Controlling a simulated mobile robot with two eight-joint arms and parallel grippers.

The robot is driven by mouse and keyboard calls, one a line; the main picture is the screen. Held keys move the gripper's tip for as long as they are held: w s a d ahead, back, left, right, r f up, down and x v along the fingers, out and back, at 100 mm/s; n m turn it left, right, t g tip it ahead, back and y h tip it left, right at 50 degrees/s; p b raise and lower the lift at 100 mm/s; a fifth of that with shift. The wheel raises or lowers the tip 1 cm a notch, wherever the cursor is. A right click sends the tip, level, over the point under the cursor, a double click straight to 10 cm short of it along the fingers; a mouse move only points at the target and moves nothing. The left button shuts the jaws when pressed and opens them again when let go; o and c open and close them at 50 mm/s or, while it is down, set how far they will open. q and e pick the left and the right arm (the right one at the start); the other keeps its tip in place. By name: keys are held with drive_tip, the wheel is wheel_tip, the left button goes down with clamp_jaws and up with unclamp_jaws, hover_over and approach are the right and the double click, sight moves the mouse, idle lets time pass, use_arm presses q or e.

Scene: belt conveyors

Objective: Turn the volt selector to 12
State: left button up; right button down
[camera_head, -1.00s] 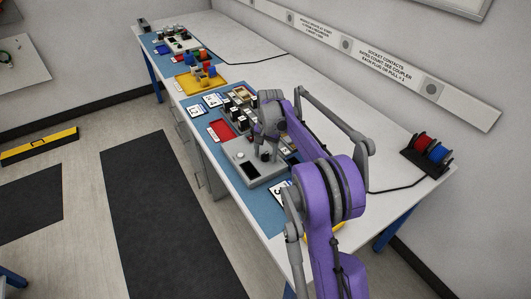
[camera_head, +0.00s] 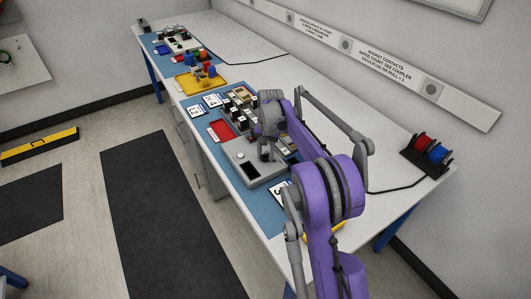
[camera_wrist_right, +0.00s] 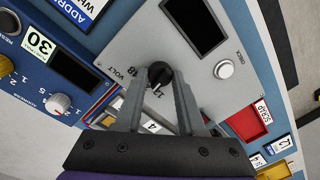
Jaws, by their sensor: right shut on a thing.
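The volt selector (camera_wrist_right: 160,73) is a small black knob on a grey panel box (camera_wrist_right: 147,38), marked VOLT, with a printed 12 beside the knob. The right wrist view shows the fingers of my right gripper (camera_wrist_right: 165,77) on either side of the knob, shut on it. Which mark the knob points at is too small to tell. In the head view my right gripper (camera_head: 266,153) reaches down onto the grey box (camera_head: 252,174), and the knob is hidden there. My left gripper is not in view.
The box carries a dark display (camera_wrist_right: 195,25) and a white CHECK button (camera_wrist_right: 224,69). A red tray (camera_wrist_right: 249,122) and a yellow tray (camera_head: 197,82) sit on the bench. The bench's back strip is mostly clear.

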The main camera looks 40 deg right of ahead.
sight(267, 153)
drive_tip(key=n, duration=0.4)
drive_tip(key=shift+n+p, duration=0.3)
drive_tip(key=shift+n, duration=1.3)
drive_tip(key=c, duration=0.5)
unclamp_jaws()
wheel_tip(267, 153, up, 11)
drive_tip(key=shift+d+p, duration=0.35)
drive_tip(key=shift+p, duration=0.05)
